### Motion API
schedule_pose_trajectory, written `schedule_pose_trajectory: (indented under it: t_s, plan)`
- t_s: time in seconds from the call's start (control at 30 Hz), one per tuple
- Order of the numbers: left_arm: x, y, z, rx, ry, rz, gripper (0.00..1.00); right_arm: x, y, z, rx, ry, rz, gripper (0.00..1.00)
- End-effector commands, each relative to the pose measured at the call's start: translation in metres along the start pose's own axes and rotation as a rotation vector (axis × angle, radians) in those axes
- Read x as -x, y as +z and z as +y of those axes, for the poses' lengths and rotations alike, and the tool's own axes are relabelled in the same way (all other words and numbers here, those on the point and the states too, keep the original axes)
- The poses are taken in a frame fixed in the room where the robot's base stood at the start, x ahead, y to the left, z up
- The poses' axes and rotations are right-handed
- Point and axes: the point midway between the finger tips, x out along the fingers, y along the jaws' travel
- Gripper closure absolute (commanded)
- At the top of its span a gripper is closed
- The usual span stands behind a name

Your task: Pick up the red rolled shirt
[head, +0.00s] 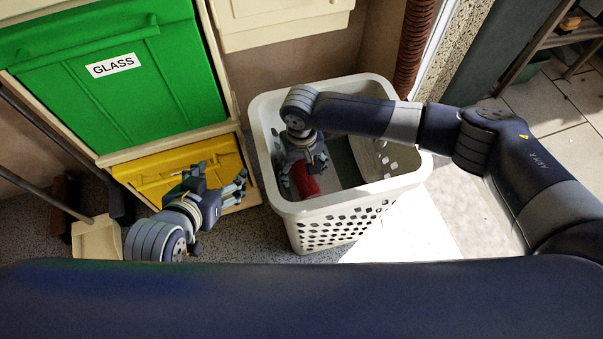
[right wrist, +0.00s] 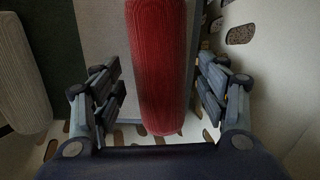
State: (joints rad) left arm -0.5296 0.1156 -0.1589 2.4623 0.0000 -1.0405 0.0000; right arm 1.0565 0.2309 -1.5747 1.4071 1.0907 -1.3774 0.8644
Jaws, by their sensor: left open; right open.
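The red rolled shirt (head: 305,181) lies inside the white laundry basket (head: 345,205), partly hidden by my right gripper in the head view. My right gripper (head: 312,166) reaches down into the basket over it. In the right wrist view the shirt (right wrist: 160,70) is a long ribbed red roll between the two open fingers of the right gripper (right wrist: 160,100), with a gap on each side. My left gripper (head: 215,178) is open and empty, left of the basket and in front of the yellow bin.
A green bin (head: 110,95) labelled GLASS and a yellow bin (head: 165,172) stand at the left. A pale rolled item (right wrist: 20,80) lies left of the shirt in the right wrist view. The basket's perforated wall (right wrist: 270,40) is close on the right.

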Motion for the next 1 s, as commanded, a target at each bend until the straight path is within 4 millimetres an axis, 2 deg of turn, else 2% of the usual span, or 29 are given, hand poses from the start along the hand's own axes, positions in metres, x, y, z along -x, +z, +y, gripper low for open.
schedule_pose_trajectory:
  t_s: [0.13, 0.37, 0.5, 0.6, 1.0]
  plan:
    - [-0.0017, -0.0089, 0.0013, 0.0, 0.003, 0.042, 0.33, -0.0045, -0.0001, -0.0001, 0.0, 0.0, 0.0, 0.32]
    - [-0.0014, -0.0102, 0.0014, -0.001, 0.003, 0.046, 0.33, -0.0044, 0.0, 0.0, 0.0, 0.0, 0.0, 0.32]
    - [-0.0015, -0.01, 0.0013, -0.001, 0.003, 0.045, 0.33, -0.0044, 0.0, 0.0, 0.0, 0.0, 0.0, 0.64]
    - [-0.0015, -0.0099, 0.0012, -0.001, 0.003, 0.045, 0.33, -0.0044, 0.0001, 0.0, 0.0, 0.0, 0.0, 0.82]
    - [-0.0005, -0.0074, 0.0008, 0.0, 0.002, 0.028, 0.33, -0.0004, -0.0001, 0.0, 0.0, 0.0, 0.0, 0.82]
